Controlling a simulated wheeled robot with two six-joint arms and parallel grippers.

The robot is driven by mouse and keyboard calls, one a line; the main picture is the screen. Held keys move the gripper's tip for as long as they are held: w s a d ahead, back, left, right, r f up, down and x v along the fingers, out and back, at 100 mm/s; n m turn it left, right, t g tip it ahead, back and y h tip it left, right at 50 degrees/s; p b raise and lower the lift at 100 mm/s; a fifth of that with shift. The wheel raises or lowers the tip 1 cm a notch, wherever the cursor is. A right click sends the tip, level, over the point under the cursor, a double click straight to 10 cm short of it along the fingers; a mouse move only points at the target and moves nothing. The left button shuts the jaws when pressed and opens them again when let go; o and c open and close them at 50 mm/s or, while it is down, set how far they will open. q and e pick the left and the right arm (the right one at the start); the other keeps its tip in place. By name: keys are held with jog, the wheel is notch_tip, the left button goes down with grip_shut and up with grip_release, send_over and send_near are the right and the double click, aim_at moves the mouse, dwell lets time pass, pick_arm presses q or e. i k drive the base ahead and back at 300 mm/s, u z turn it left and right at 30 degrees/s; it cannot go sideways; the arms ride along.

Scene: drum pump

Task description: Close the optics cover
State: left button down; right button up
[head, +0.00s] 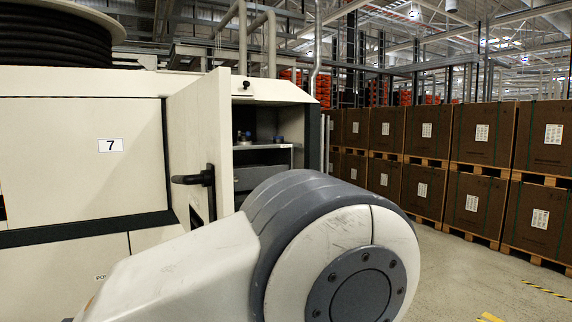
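The optics cover (203,135) is a cream hinged door on the cream machine. It stands swung open, with a black handle (192,178) on its face. The compartment (262,140) to its right is open and shows a shelf with small dark and blue fittings. A large white and grey link of my own arm fills the lower middle and hides the lower part of the compartment and the bottom of the cover. Neither of my grippers shows in the head view.
The machine's closed panel marked 7 (70,150) lies left of the cover. A black coiled hose (55,38) sits on top. Brown boxes (480,135) on pallets stand in stacked rows at the right. The grey floor (450,285) in front of them is clear, with yellow markings.

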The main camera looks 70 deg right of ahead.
aim_at(199, 119)
jog(key=z, duration=1.4)
jog(key=i, duration=1)
